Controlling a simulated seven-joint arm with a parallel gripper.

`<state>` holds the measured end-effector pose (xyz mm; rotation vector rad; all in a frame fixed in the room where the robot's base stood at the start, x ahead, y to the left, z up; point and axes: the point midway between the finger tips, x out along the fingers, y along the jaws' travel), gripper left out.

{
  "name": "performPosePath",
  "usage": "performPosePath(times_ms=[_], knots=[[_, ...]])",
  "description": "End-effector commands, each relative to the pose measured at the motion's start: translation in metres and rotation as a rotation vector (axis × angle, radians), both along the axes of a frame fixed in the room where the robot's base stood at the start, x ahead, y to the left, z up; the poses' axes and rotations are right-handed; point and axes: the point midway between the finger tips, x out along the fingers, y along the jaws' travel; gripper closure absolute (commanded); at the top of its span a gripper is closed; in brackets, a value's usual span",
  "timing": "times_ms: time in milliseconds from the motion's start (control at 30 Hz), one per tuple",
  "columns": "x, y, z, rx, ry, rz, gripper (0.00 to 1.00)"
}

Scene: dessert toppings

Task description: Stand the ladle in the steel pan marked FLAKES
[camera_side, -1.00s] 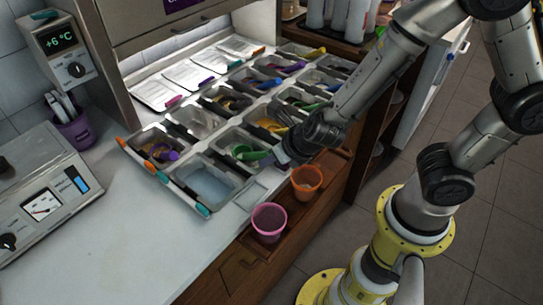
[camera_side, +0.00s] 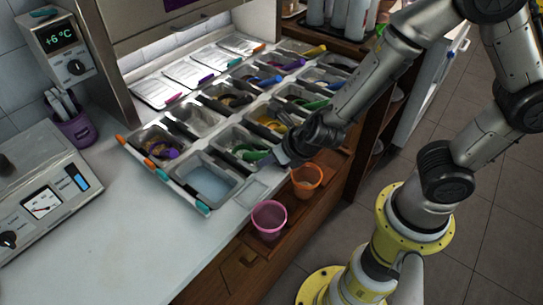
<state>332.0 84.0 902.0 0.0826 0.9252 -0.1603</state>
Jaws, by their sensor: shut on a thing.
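A green ladle (camera_side: 255,155) lies low in a steel pan (camera_side: 222,143) near the front of the topping rack, its handle toward my gripper. My gripper (camera_side: 283,156) is at the right edge of that pan, shut at the handle end of the green ladle; its fingertips are too small and dark to see clearly. Several other pans hold ladles with purple, blue, orange and yellow handles. I cannot read any FLAKES marking on the pans in this view.
A pan of bluish liquid (camera_side: 208,182) sits at the front. A pink cup (camera_side: 269,219) and an orange cup (camera_side: 307,180) stand on the wooden ledge. A scale (camera_side: 45,195) is at left. The white counter (camera_side: 130,240) is clear in front.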

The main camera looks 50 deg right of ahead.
Motion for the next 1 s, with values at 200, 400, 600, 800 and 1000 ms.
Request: performPosePath(times_ms=[200,400,600,800,1000], knots=[[-0.0009,0.0000,-0.0009,0.001,0.003,0.000,0.67],[-0.0012,-0.0004,-0.0012,0.000,0.004,-0.001,0.33],[-0.0017,-0.0012,-0.0019,-0.002,0.005,-0.002,0.34],[-0.0022,-0.0022,-0.0025,-0.004,0.007,-0.004,0.18],[-0.0029,-0.0022,-0.0031,-0.004,0.009,-0.004,0.18]])
